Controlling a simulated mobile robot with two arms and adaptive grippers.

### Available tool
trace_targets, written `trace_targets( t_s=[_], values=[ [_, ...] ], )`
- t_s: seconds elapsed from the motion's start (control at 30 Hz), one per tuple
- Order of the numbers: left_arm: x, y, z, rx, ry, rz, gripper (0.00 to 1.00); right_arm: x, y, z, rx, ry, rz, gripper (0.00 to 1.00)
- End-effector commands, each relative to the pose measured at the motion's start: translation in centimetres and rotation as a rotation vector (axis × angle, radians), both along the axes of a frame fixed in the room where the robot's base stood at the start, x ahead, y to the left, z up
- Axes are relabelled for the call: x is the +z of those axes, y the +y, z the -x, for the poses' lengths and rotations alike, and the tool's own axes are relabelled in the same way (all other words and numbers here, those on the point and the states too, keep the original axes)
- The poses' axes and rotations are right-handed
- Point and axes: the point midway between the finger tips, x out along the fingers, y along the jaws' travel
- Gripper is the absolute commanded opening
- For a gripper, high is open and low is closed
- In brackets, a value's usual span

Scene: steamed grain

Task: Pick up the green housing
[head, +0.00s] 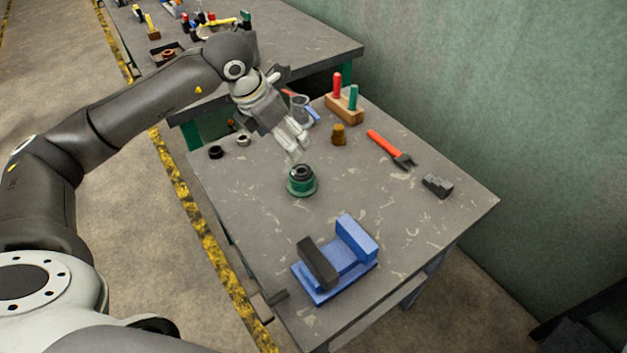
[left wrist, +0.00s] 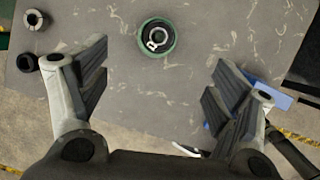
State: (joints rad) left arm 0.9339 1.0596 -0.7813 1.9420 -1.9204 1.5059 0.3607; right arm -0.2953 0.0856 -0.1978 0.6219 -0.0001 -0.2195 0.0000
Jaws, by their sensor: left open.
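The green housing (head: 301,189) is a round green part with a dark ring in its top, standing upright near the middle of the grey workbench (head: 430,200). In the left wrist view the housing (left wrist: 173,45) shows from above at top centre, with a light clip-like shape inside its dark bore. My left gripper (head: 296,146) is open and empty, above the bench and behind the housing in the head view. In the left wrist view its two fingers (left wrist: 160,72) are spread wide, with the housing beyond the tips, apart from both. My right gripper is not in view.
A blue vise (head: 357,238) stands at the bench's front. A black ring (head: 216,152) lies left.

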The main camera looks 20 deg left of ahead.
Motion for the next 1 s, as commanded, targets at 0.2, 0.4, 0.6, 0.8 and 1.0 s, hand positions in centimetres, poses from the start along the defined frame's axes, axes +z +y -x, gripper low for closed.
trace_targets(
  t_s=[0.2,0.4,0.6,0.8,1.0],
  values=[
    [-2.7,0.0,0.0,0.0,0.0,0.0,0.84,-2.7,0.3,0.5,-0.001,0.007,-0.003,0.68],
    [-4.9,0.0,0.0,0.0,0.0,0.0,0.84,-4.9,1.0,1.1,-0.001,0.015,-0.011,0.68],
    [-6.5,0.0,0.0,0.0,0.0,0.0,0.84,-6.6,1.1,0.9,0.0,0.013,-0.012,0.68],
    [-8.1,-0.2,-0.5,0.001,0.004,0.001,0.84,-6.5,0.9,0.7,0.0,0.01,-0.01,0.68],
    [-10.9,-0.6,-1.6,-0.001,0.003,0.001,0.84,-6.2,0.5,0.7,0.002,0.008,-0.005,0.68]
  ],
)
